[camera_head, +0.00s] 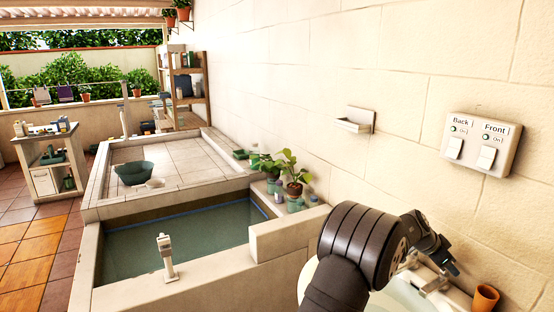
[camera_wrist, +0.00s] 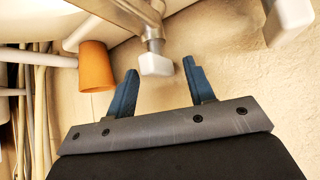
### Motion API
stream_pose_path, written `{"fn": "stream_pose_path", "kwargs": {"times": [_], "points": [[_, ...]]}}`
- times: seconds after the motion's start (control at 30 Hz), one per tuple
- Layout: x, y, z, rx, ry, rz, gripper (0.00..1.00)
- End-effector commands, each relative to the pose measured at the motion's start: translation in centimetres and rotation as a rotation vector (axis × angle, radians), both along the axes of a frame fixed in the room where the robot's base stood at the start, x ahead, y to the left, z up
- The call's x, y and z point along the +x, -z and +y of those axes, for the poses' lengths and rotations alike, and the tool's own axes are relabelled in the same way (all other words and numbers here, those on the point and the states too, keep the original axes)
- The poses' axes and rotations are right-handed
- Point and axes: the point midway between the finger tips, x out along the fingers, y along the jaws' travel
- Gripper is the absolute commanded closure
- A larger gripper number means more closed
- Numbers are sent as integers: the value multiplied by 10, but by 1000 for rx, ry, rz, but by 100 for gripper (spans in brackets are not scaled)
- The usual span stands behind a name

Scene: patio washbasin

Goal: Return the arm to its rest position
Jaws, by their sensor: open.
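My gripper (camera_head: 449,265) is at the right of the head view, above the washbasin and close to the cream wall. In the wrist view its two blue fingers (camera_wrist: 160,69) are spread apart with nothing held. A metal tap with a white end (camera_wrist: 156,65) shows in the gap between the fingertips; I cannot tell how far beyond them it is. My dark arm bends over the basin and hides part of it.
The white washbasin (camera_head: 401,299) has a tap (camera_head: 432,283) by the wall. An orange cup (camera_head: 485,298) stands to its right and shows in the wrist view (camera_wrist: 95,66). A switch panel (camera_head: 481,144) is on the wall above. Potted plants (camera_head: 294,172) stand left of my arm.

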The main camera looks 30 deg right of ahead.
Motion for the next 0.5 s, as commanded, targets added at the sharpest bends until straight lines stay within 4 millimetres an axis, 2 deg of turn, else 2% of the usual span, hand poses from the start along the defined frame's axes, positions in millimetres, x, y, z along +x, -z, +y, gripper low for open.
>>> {"fn": "stream_pose_path", "kwargs": {"times": [0.03, 0.1, 0.3, 0.5], "points": [[2, 1, -1, -1, 36, 1, 51], [6, -13, 10, -2, 37, -1, 51], [16, -37, 33, -1, 37, -1, 51], [21, -51, 47, 1, 37, 0, 51]]}}
